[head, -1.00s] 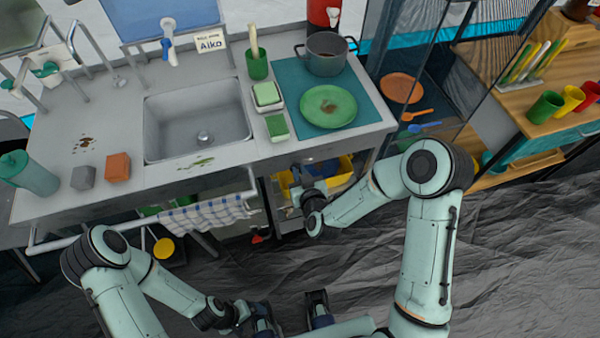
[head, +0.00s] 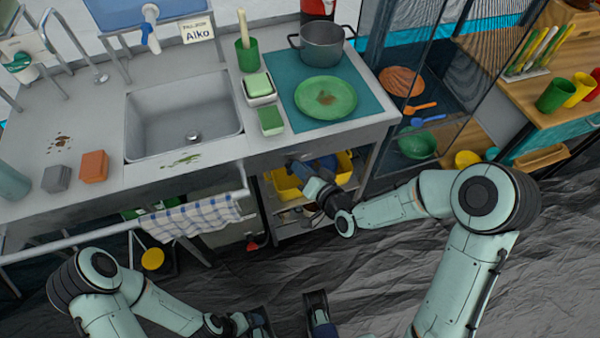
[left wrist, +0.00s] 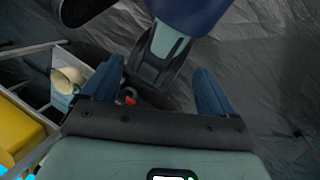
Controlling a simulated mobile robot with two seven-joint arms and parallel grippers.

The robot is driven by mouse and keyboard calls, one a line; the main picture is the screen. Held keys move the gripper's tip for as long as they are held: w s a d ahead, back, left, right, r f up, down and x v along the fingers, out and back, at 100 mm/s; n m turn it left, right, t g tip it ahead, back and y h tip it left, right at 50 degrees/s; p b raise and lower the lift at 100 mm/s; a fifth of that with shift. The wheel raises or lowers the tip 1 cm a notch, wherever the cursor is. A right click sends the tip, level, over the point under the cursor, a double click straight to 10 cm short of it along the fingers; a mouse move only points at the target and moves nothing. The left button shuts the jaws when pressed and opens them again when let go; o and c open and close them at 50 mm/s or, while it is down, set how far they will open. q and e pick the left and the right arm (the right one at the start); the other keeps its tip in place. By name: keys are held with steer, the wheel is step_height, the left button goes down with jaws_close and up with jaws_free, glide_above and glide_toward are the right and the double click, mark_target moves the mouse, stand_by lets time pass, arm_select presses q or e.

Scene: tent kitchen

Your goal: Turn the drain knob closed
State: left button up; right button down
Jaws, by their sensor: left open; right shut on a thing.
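The grey sink basin (head: 185,120) with its round drain (head: 194,137) is set in the steel counter at the left of the head view. I cannot make out the drain knob clearly. My right gripper (head: 299,172) is below the counter's front edge, right of the sink, in front of the yellow bins. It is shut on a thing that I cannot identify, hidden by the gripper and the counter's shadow. My left gripper (head: 290,318) is low at the bottom of the head view, away from the counter. In the left wrist view its fingers (left wrist: 157,88) are apart and empty.
The counter holds a green plate (head: 326,97), a pot (head: 322,44), a soap dish (head: 259,88), a sponge (head: 271,121) and two blocks, orange (head: 94,166) and grey (head: 56,179). A checked towel (head: 190,216) hangs from the front rail. Yellow bins (head: 286,186) stand below.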

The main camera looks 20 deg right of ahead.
arm_select(q)
steer(key=shift+w+a+f+b, duration=0.15)
steer(key=shift+w+f+b, duration=0.4)
steer(key=shift+f, duration=0.1)
arm_select(e)
steer(key=shift+d+f+m+t+y, duration=0.1)
steer(key=shift+f+m+t+y, duration=0.25)
steer(key=shift+m, duration=0.9)
steer(key=shift+d+f+m+t+y, duration=0.2)
steer(key=shift+m+t+y, duration=0.35)
steer(key=shift+m, duration=0.65)
steer(key=shift+d+f+m+t+y, duration=0.1)
steer(key=shift+f+m+t+y, duration=0.3)
steer(key=shift+m, duration=0.85)
steer(key=shift+r, duration=0.15)
steer(key=c, duration=1.2)
jaws_free()
steer(key=shift+w+a, duration=0.1)
